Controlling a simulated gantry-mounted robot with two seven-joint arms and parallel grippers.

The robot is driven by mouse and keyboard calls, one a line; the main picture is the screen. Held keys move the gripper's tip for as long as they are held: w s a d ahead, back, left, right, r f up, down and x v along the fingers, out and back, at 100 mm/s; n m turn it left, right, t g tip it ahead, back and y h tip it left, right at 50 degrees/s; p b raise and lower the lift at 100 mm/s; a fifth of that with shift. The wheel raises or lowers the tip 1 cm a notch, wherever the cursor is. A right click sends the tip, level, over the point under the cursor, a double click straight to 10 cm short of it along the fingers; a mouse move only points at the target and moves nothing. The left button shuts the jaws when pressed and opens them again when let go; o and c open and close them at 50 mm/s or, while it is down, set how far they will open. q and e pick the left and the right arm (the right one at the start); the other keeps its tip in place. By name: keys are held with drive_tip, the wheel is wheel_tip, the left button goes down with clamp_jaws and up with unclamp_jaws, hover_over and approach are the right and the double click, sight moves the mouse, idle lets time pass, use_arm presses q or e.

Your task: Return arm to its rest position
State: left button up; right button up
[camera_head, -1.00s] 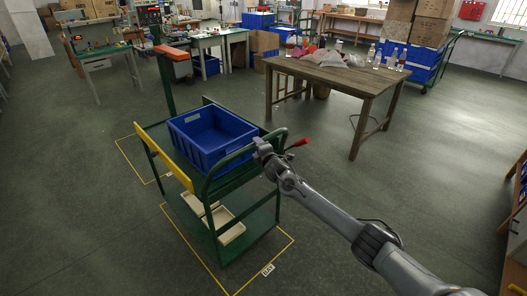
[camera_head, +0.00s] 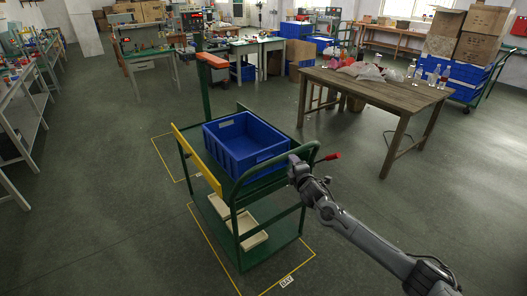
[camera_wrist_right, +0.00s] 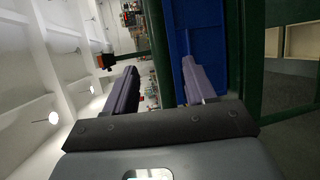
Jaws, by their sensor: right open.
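My right arm reaches in from the lower right in the head view. Its gripper (camera_head: 293,168) is at the near handle rail (camera_head: 262,165) of the green cart; contact cannot be told. In the right wrist view the two fingers of the right gripper (camera_wrist_right: 160,82) stand apart, with nothing seen held between them. The blue bin (camera_wrist_right: 192,45) and a green cart post (camera_wrist_right: 249,55) show close by on the right there. My left gripper is not in view.
The cart holds a blue bin (camera_head: 222,152) on top and pale trays (camera_head: 250,240) below. A red-tipped lever (camera_head: 331,156) sticks out beside the handle. A wooden table (camera_head: 385,96) with bags and bottles stands behind. The floor (camera_head: 420,215) to the right is clear.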

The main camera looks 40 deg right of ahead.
drive_tip(key=s+a+f+g+y, duration=0.1)
drive_tip(key=s+a+f, duration=0.2)
drive_tip(key=f, duration=0.5)
drive_tip(key=s+a+f+g+y, duration=0.1)
drive_tip(key=s+a+f, duration=0.2)
drive_tip(key=f, duration=0.5)
drive_tip(key=s+a+f+g+y, duration=0.2)
drive_tip(key=s+a+f, duration=0.8)
drive_tip(key=a, duration=0.4)
drive_tip(key=s+a+r+m+g+y, duration=0.2)
drive_tip(key=s+a+m, duration=0.1)
drive_tip(key=s+a, duration=0.55)
drive_tip(key=s+a+r+m+g+y, duration=0.1)
drive_tip(key=s+a+m+g, duration=0.15)
drive_tip(key=s+a, duration=0.6)
drive_tip(key=s+d+r+m+g, duration=0.1)
drive_tip(key=s+r+m+g, duration=0.1)
drive_tip(key=s+r+m, duration=0.6)
wheel_tip(320, 180, up, 38)
drive_tip(key=w+n+p, duration=0.1)
drive_tip(key=n+p, duration=0.1)
drive_tip(key=p, duration=3.5)
drive_tip(key=shift+p, duration=0.4)
